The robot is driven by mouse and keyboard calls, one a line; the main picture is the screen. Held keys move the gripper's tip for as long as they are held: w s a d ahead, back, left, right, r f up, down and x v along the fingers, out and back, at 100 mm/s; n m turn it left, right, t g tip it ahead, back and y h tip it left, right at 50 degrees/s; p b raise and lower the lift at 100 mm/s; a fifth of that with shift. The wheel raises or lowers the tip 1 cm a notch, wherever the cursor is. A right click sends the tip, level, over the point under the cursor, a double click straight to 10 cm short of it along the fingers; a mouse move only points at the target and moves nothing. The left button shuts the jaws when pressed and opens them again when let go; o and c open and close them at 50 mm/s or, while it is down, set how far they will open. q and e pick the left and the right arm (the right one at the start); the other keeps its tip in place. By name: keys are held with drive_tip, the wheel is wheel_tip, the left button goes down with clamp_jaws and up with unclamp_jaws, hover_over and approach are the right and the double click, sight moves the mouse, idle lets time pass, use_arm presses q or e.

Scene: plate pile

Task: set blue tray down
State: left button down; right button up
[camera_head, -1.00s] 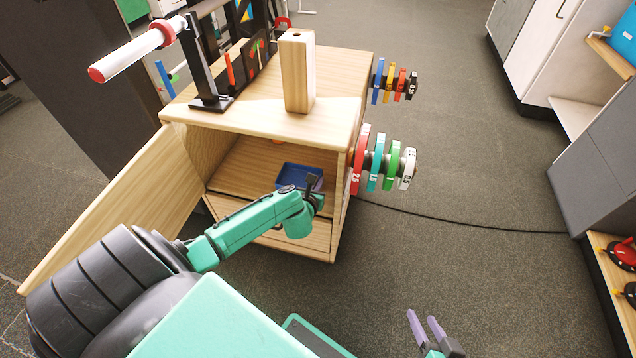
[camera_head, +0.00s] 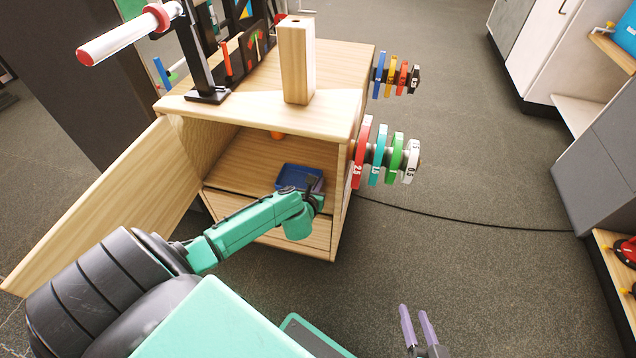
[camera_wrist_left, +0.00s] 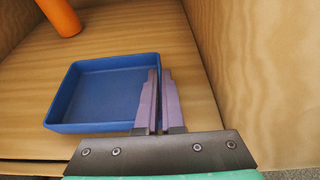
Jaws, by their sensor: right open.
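The shallow blue tray (camera_head: 290,177) is inside the open wooden cabinet, near the front edge of its compartment floor (camera_head: 235,171). In the left wrist view the tray (camera_wrist_left: 105,125) looks level, but I cannot tell whether its underside touches the floor. My left gripper (camera_head: 314,183) reaches in from the front. Its purple fingers (camera_wrist_left: 160,90) are close together on either side of the tray's right wall, one inside and one outside. My right gripper (camera_head: 416,312) is open and empty, low in the head view, well away from the cabinet.
An orange cylinder (camera_wrist_left: 61,18) stands behind the tray. The compartment's right wall (camera_wrist_left: 245,70) is close beside my left gripper. The wooden door (camera_head: 110,210) hangs open at left. A wooden block (camera_head: 296,62) stands on top, and coloured discs (camera_head: 378,155) stick out at right.

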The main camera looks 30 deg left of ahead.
use_arm(q)
drive_tip(key=shift+f, duration=0.3)
use_arm(e)
drive_tip(key=shift+f, duration=0.15)
use_arm(q)
drive_tip(key=c, duration=1)
unclamp_jaws()
drive_tip(key=shift+r, duration=0.1)
drive_tip(key=p+v, duration=0.2)
drive_tip(key=v, duration=0.2)
drive_tip(key=shift+r, duration=0.1)
drive_tip(key=p+v, duration=0.4)
drive_tip(key=v, duration=0.6)
drive_tip(key=shift+s+d, duration=0.1)
drive_tip(key=shift+s, duration=0.2)
use_arm(e)
drive_tip(key=s+d+r+g+h, duration=0.1)
drive_tip(key=d+r+g+h, duration=0.2)
drive_tip(key=d+r+g, duration=0.3)
drive_tip(key=shift+s+d+n+h, duration=0.4)
drive_tip(key=shift+d, duration=0.85)
drive_tip(key=shift+s+f, duration=0.1)
